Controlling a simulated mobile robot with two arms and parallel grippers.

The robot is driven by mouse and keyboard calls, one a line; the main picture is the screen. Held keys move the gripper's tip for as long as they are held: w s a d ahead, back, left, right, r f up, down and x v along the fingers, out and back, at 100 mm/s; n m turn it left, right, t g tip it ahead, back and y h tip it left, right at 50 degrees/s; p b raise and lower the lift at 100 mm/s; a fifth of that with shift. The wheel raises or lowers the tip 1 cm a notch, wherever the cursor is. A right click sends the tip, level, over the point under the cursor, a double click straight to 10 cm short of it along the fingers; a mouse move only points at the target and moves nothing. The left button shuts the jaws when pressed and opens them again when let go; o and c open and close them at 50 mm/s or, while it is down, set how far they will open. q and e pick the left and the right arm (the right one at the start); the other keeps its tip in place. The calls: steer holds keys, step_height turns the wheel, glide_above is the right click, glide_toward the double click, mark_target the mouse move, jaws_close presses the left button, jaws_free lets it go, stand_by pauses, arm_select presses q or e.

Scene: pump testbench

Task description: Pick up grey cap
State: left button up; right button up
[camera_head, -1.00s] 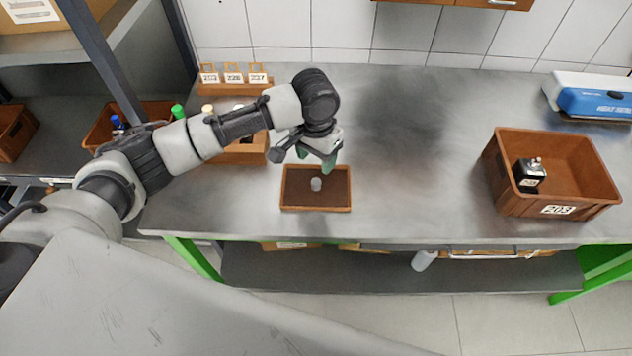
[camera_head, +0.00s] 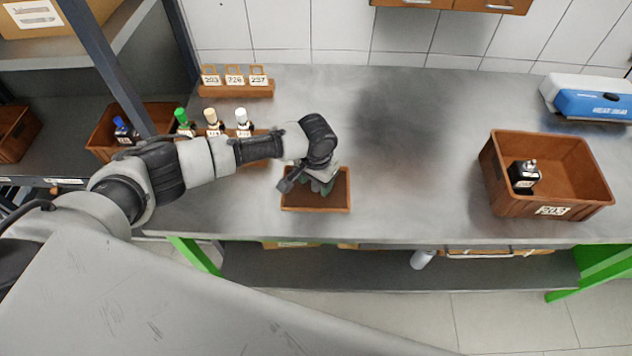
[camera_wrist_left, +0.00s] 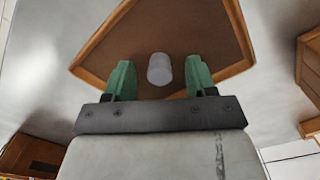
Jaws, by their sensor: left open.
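The grey cap (camera_wrist_left: 160,69) stands in a shallow brown tray (camera_wrist_left: 240,66) and shows in the left wrist view between the green fingertips. My left gripper (camera_wrist_left: 158,78) is open, with one finger on each side of the cap and a gap visible on both sides. In the head view my left gripper (camera_head: 322,186) is low over the same tray (camera_head: 318,209), and it hides the cap there. My right gripper is not in view.
Bottles with green, beige and white caps (camera_head: 241,117) stand in a holder left of the tray. A labelled rack (camera_head: 235,90) is behind them. A brown crate (camera_head: 557,160) with a black bottle (camera_head: 523,176) stands at right. The table's middle is clear.

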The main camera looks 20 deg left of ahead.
arm_select(q)
steer(key=c, duration=1)
steer(key=shift+r, duration=0.1)
